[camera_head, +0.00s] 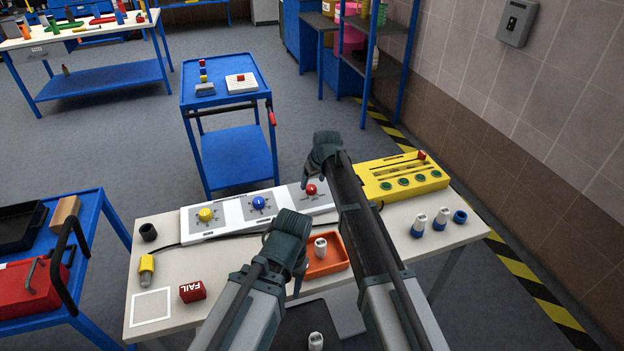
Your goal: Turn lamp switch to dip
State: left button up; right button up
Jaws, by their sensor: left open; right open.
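A white panel (230,228) on the table carries three round knobs on printed dials: a yellow knob (205,214), a blue knob (258,202) and a red knob (311,190). Labels are too small to read, so I cannot tell which is the lamp switch. My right gripper (309,178) is open, close to the red knob at the panel's right end; I cannot tell if it touches. My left gripper (294,268) is open and empty, in front of the panel, beside the orange tray. My arms hide part of the panel's front right and the table.
The orange tray (325,268) holds a white-topped piece. A yellow box (402,181) with green buttons stands right. A red FAIL block (192,291), a yellow plug (146,268) and a black ring (148,232) are left. White-and-blue pieces (419,226) stand right. A black cable runs before the panel.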

jog(key=p+v, duration=0.8)
jog(key=v, duration=0.2)
jog(key=s+d+m+g+h, duration=0.1)
jog(key=s+d+g, duration=0.1)
jog(key=s, duration=1.5)
jog(key=s+d+f+m+g+h, duration=0.1)
jog(key=s+g+h, duration=0.1)
jog(key=s, duration=1.4)
jog(key=shift+s+d+f+g, duration=0.3)
jog(key=shift+s+d, duration=0.1)
